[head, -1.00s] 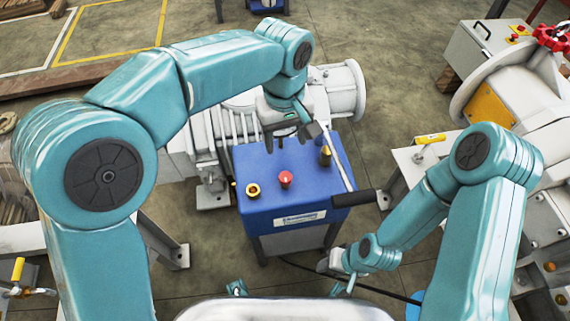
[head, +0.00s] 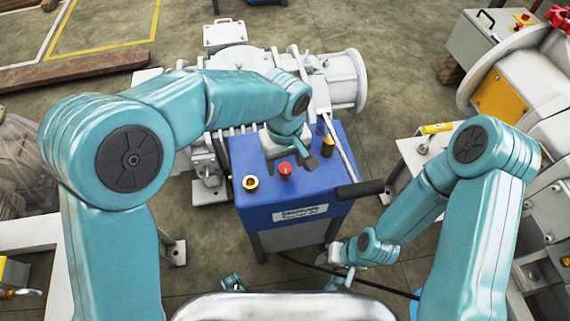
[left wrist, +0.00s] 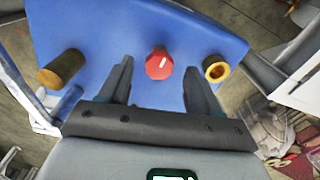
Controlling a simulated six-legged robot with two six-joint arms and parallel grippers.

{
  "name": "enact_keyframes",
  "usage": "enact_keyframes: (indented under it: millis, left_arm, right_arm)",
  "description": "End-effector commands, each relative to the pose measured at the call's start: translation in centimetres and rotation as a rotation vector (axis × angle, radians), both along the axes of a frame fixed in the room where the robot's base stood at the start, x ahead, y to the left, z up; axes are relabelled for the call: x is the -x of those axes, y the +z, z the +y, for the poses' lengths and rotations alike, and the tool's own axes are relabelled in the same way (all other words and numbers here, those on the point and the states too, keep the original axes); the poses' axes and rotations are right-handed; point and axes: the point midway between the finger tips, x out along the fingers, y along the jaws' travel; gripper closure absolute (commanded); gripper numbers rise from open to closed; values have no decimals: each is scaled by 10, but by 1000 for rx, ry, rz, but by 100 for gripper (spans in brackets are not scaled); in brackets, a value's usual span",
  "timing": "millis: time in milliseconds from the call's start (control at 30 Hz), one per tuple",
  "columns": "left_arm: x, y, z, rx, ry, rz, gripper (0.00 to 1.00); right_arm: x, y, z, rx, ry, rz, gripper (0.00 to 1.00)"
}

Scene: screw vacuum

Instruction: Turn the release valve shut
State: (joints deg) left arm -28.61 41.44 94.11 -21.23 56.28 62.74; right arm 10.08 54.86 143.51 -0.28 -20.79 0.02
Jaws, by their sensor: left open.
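The release valve appears to be the red knob (head: 285,170) with a white mark on the blue box's top (head: 243,160). In the left wrist view the red knob (left wrist: 159,66) shows between my finger lines, near the fingertips. My left gripper (head: 289,161) is open and empty, above the box top just behind the knob in the head view. Its two fingers also show in the left wrist view (left wrist: 159,62), one on each side of the knob, with no clear contact. My right gripper (head: 343,279) is low in front of the box, too small to read.
A brass fitting (head: 250,183) stands left of the knob and a brass cylinder (head: 328,146) right of it. A lever with a black handle (head: 360,189) runs along the box's right side. Grey pump machinery (head: 340,80) stands behind.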

Motion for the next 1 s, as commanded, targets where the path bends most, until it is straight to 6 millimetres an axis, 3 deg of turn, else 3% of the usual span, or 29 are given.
enact_keyframes:
  millis: [100,400,433,600,1000]
  left_arm:
    - [-1,-11,0,0,1,0,37]
    - [-2,-13,0,1,1,0,37]
    - [-2,-13,0,1,1,0,41]
    - [-2,-13,0,1,0,0,94]
    - [-2,-12,0,0,-61,0,94]
  right_arm:
    - [0,-3,0,0,0,0,57]
    - [0,-3,0,0,0,0,57]
    - [0,-3,0,0,0,0,57]
    - [0,-3,0,0,0,0,57]
    - [0,1,0,0,0,0,57]
